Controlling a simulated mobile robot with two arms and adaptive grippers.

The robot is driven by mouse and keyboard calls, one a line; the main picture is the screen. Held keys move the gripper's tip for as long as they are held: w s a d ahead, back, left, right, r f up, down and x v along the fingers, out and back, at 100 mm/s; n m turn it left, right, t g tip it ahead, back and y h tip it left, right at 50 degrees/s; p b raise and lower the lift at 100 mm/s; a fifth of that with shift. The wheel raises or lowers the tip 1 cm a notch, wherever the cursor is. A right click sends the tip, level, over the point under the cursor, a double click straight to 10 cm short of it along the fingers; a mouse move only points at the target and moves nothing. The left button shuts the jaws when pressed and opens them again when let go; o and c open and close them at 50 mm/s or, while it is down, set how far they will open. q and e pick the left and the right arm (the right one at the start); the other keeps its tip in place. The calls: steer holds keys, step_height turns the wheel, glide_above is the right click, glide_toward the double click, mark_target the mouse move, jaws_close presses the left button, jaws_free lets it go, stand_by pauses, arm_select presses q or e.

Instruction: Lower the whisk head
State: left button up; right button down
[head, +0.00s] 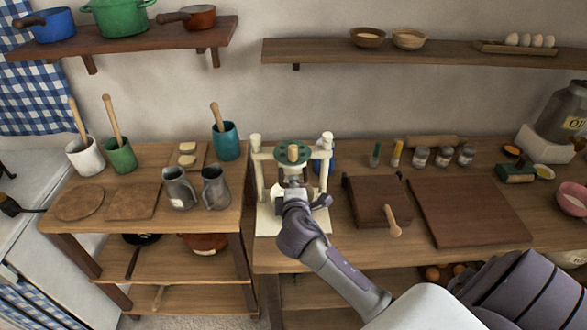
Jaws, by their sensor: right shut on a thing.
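The whisk stand has two cream posts (257,170), a cream base (265,222) and a green wheel (293,154) with a wooden knob on top. It stands upright on the wooden counter in the middle of the head view. My right gripper (291,184) is between the posts, just below the green wheel, and is shut on the middle part of the stand, which I take to be the whisk head. The gripper and wrist hide most of this part and whatever is under it. My left gripper is not in view.
A dark wooden box with a crank handle (376,203) and a cutting board (467,212) lie right of the stand. Metal jugs (215,187) stand on the left unit, beyond a gap. Jars (443,157) line the back. A shelf (450,53) hangs above.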

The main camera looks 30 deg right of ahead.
step_height(320, 180, down, 8)
steer(key=b, duration=0.5)
steer(key=c, duration=1)
jaws_free()
steer(key=shift+r, duration=0.3)
steer(key=shift+c, duration=0.2)
steer(key=p+v, duration=0.3)
steer(key=v, duration=0.4)
steer(key=shift+s, duration=0.1)
